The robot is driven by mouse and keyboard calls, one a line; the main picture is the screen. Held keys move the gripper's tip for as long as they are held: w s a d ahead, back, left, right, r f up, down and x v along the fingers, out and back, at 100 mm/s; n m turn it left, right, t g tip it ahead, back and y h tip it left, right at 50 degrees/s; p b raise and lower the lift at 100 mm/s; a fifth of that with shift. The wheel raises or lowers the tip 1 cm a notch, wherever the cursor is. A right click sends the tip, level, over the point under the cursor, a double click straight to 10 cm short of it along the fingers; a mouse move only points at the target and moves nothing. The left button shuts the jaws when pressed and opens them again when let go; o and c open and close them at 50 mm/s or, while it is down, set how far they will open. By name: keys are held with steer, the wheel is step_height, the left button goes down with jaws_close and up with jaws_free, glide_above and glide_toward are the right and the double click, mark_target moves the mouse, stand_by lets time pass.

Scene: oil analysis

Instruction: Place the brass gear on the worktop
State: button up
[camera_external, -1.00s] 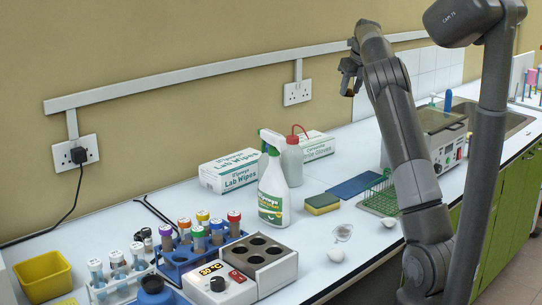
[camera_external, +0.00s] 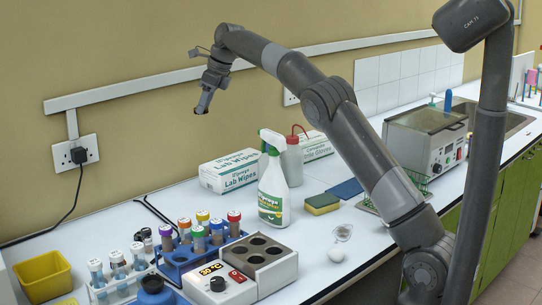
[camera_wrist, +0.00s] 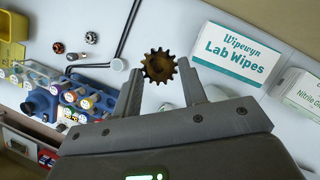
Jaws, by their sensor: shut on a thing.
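The brass gear (camera_wrist: 159,66) is a toothed brown-gold disc with a dark centre hole, seen face-on in the wrist view. My gripper (camera_wrist: 160,75) is shut on it, with the gear held at the fingertips. In the external view my gripper (camera_external: 203,104) is high above the worktop, in front of the tan wall and left of the wipes box. The gear is too small and dark there to make out clearly. The white worktop (camera_external: 320,218) runs along the wall; it also shows below the gear in the wrist view (camera_wrist: 178,22).
A Lab Wipes box (camera_external: 229,171), a spray bottle (camera_external: 272,190) and a yellow-green sponge (camera_external: 322,204) stand mid-worktop. A blue tube rack (camera_external: 180,262) and a heater block (camera_external: 240,272) fill the front left. A yellow bin (camera_external: 42,277) is at left.

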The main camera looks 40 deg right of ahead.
steer(key=a+n, duration=0.1)
steer(key=a, duration=0.5)
glide_above(154, 216)
steer(key=s+d, duration=0.1)
steer(key=f, duration=2.4)
steer(key=shift+s+f, duration=0.2)
steer(key=shift+f, duration=2.25)
steer(key=shift+f, duration=0.15)
steer(key=o, duration=1.1)
steer(key=shift+c, duration=0.2)
